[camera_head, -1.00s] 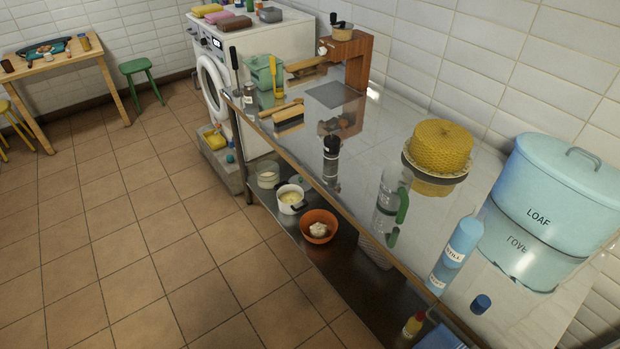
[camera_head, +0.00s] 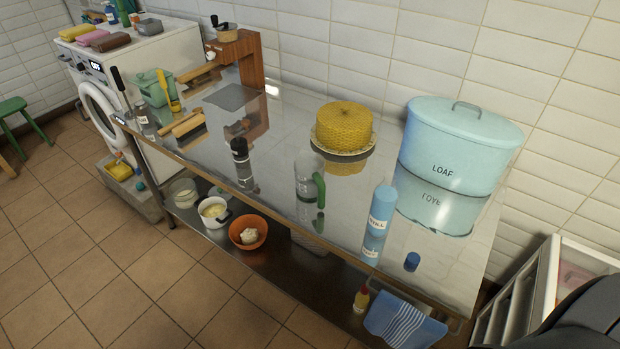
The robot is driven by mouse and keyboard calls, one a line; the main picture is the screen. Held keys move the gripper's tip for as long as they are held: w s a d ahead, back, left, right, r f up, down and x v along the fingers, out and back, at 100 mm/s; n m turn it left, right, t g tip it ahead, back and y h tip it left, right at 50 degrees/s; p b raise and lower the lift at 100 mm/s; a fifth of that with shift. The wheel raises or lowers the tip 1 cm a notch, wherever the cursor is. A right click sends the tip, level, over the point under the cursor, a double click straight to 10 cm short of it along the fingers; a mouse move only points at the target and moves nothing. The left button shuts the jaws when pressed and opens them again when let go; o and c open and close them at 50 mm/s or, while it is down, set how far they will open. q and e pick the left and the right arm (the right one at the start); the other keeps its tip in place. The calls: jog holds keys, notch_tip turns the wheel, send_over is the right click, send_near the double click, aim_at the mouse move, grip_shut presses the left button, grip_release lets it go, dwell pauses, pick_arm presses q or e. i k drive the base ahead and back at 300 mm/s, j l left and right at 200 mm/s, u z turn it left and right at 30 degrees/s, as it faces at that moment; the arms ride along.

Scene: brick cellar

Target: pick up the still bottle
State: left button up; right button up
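The still bottle (camera_head: 382,208) is a light blue cylinder with a white label. It stands upright on the shiny steel table (camera_head: 450,268), close to the front edge, and its reflection shows below it. A small dark blue cap-like piece (camera_head: 412,261) sits to its right on the table. Neither of my grippers is in view. A dark shape at the bottom right corner may be part of my arm.
A blue LOAF bin (camera_head: 455,145) stands behind the bottle. A glass jug with a green handle (camera_head: 308,178) and a yellow domed cake (camera_head: 343,127) are to its left. A blue striped cloth (camera_head: 404,322) hangs below the front edge. An open white drawer or crate (camera_head: 535,285) is at right.

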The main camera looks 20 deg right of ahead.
aim_at(384, 203)
jog(key=z, duration=1.15)
jog(key=j+z, duration=0.3)
jog(key=j, duration=1.3)
